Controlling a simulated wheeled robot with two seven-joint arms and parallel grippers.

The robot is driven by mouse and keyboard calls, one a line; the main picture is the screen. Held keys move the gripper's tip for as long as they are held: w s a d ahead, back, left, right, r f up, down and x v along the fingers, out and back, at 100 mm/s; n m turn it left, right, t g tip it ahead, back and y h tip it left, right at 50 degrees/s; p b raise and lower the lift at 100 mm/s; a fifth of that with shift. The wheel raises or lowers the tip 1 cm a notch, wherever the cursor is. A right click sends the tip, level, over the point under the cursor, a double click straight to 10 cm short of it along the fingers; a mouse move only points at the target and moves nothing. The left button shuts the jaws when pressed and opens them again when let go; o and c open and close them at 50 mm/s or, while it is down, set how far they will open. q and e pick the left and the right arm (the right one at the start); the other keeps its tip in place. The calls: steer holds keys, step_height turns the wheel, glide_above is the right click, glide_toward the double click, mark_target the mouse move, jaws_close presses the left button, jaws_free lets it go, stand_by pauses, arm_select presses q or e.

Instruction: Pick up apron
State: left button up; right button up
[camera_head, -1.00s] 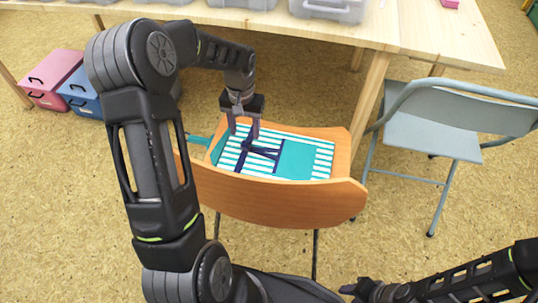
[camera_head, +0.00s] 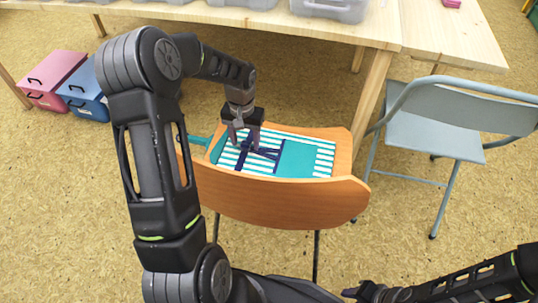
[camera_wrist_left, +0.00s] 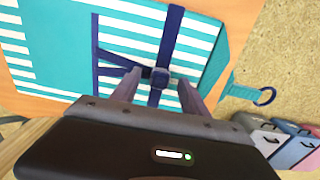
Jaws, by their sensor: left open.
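The apron (camera_head: 308,158) lies flat on the seat of a wooden chair. It is teal with white stripes and has dark blue straps (camera_head: 265,153) across its left part. In the left wrist view the apron (camera_wrist_left: 60,50) fills the upper part, with the straps crossing at a knot (camera_wrist_left: 159,78) and a teal loop with a ring (camera_wrist_left: 258,96) hanging over the chair's edge. My left gripper (camera_head: 244,141) is open, pointing down over the straps. In the left wrist view its fingers (camera_wrist_left: 162,88) stand on either side of the knot. Whether they touch the cloth is unclear. The fingertips of my right gripper are not clearly visible.
The wooden chair (camera_head: 270,203) has its curved back towards me. A wooden table (camera_head: 300,27) with grey bins (camera_head: 335,8) stands behind it. A folding chair (camera_head: 435,135) is at the right. Pink (camera_head: 45,85) and blue (camera_head: 85,90) boxes sit on the floor at left.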

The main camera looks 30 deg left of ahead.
arm_select(q)
steer(key=shift+c, duration=0.5)
jaws_close()
stand_by(0.9)
